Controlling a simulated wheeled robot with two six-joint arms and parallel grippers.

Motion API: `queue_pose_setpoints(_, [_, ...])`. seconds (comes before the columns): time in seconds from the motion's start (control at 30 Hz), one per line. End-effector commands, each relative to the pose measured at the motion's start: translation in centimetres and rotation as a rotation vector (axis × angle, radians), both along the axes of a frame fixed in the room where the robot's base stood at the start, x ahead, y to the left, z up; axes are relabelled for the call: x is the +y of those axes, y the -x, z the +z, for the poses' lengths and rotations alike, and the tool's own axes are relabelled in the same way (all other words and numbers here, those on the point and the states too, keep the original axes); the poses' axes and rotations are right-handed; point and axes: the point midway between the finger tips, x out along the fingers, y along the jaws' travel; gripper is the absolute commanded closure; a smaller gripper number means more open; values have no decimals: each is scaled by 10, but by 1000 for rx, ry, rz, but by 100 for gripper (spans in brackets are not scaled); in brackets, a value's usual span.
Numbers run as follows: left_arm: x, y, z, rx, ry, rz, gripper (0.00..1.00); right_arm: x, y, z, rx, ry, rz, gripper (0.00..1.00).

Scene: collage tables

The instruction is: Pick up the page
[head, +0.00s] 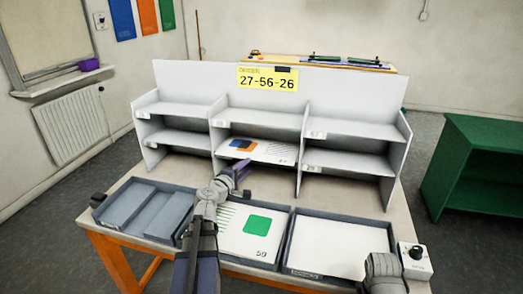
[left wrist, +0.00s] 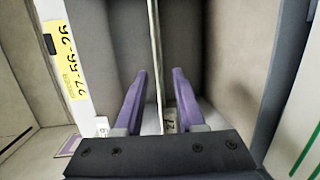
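A white page (head: 262,151) with an orange and blue print lies on the lower shelf board of the rack's middle column, its front edge sticking out. My left gripper (head: 241,180) is at the page's front left part. In the left wrist view, a thin pale edge (left wrist: 153,40), apparently the page seen edge-on, runs between the two purple fingers (left wrist: 161,75). Gaps show on both sides, so the fingers are apart and not closed on it. My right gripper is out of view; only part of my right arm shows at the bottom right.
The grey rack (head: 178,83) has three columns and bears a yellow sign (head: 268,79) reading 27-56-26. In front stand a divided tray (head: 113,223), a tray with a green-square page (head: 250,232), and a tray with a blank white sheet (head: 330,245). A knob box (head: 415,262) sits at right.

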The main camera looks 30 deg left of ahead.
Motion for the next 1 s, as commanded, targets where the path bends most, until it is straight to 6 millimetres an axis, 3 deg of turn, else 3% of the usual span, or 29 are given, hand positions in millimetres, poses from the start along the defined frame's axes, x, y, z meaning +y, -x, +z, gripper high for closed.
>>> queue_pose_setpoints(0.27, [1,-12,0,0,0,0,61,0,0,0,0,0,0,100])
queue_pose_setpoints(0.6, [3,-57,-2,1,-2,-2,61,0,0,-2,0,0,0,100])
queue_pose_setpoints(0.83, [2,-58,-1,1,-1,-1,61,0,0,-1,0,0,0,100])
queue_pose_setpoints(1.0, [2,-58,-1,1,-1,-1,78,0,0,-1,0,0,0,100])
